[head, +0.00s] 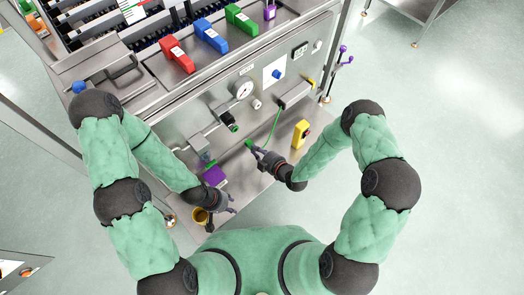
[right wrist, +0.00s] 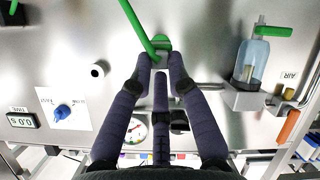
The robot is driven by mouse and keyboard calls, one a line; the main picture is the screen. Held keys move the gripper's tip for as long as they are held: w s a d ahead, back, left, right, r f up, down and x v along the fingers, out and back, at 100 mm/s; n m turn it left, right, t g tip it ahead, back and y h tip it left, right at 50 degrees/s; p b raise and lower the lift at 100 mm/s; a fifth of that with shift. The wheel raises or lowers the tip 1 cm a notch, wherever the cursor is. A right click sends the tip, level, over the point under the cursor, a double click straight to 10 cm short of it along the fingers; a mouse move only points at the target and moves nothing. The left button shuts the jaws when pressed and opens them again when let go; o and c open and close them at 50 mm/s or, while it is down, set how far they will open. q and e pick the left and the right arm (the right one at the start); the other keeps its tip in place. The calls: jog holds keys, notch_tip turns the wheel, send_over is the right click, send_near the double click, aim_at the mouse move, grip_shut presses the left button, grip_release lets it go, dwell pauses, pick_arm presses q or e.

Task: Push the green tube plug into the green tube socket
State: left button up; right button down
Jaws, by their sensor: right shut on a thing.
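The green tube plug (right wrist: 161,43) is between the fingertips of my right gripper (right wrist: 160,62), with the thin green tube (right wrist: 137,25) running from it. In the head view my right gripper (head: 257,152) is shut on the plug (head: 249,143), in front of the machine panel. The tube (head: 275,122) hangs from a black fitting at the right of the panel. A black fitting with a green end (head: 234,128), apparently the green socket, sticks out of the panel, up and left of the plug and apart from it. My left gripper (head: 231,204) is open and empty, low on the left.
A yellow block (head: 301,133) is right of my right gripper. A bottle with a green top (right wrist: 256,58) hangs on the panel. A gauge (head: 242,89) is above the fitting.

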aim_at(247, 140)
jog(key=shift+w+a, duration=0.8)
jog(key=shift+w, duration=0.25)
jog(key=shift+w+a, duration=0.8)
jog(key=shift+w, duration=0.25)
jog(key=shift+d, duration=0.1)
jog(key=shift+b, duration=0.6)
jog(key=shift+w+a+b, duration=0.4)
jog(key=shift+w+a, duration=0.25)
jog(key=shift+w, duration=0.2)
dwell(0.5)
jog(key=c, duration=1.1)
grip_release()
jog(key=shift+s+d, duration=0.1)
